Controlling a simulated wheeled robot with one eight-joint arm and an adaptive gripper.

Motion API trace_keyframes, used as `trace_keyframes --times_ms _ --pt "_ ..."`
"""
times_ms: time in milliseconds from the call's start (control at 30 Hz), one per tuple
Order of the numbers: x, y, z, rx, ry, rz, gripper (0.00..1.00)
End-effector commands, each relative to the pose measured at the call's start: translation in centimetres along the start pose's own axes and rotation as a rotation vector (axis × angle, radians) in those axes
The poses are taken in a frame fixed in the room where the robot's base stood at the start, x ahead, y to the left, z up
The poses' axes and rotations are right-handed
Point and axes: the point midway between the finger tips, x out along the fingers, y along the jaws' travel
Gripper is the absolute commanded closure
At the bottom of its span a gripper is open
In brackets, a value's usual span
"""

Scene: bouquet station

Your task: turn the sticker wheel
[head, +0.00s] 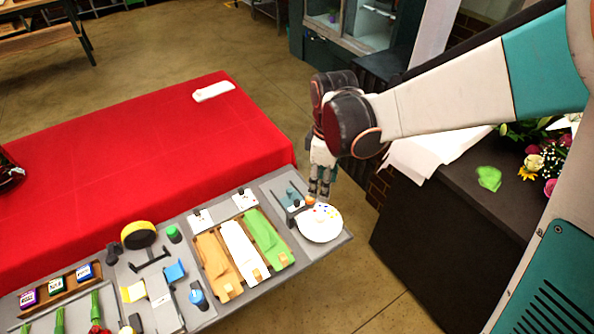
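The sticker wheel (320,228) is a white disc with small coloured dots, at the right end of the grey station board. A small orange piece (310,201) shows at its far edge. My gripper (319,194) points down from above, its fingertips right over or at the wheel's far edge, by the orange piece. Whether it touches the wheel or the orange piece cannot be told. The fingers look close together, but they are small and I cannot tell if anything is between them.
A dark teal holder (289,199) stands just left of the wheel. Trays of folded brown, white and green sheets (240,250) lie further left, with a yellow roll (138,234) beyond. A dark counter (430,240) with flowers stands at right. The red table (150,155) is mostly bare.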

Motion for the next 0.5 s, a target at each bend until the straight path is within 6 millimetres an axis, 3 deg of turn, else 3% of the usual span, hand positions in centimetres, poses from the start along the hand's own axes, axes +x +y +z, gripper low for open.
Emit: trace_keyframes --times_ms 500 --pt "9.6 0.1 0.0 0.000 0.002 0.001 0.55"
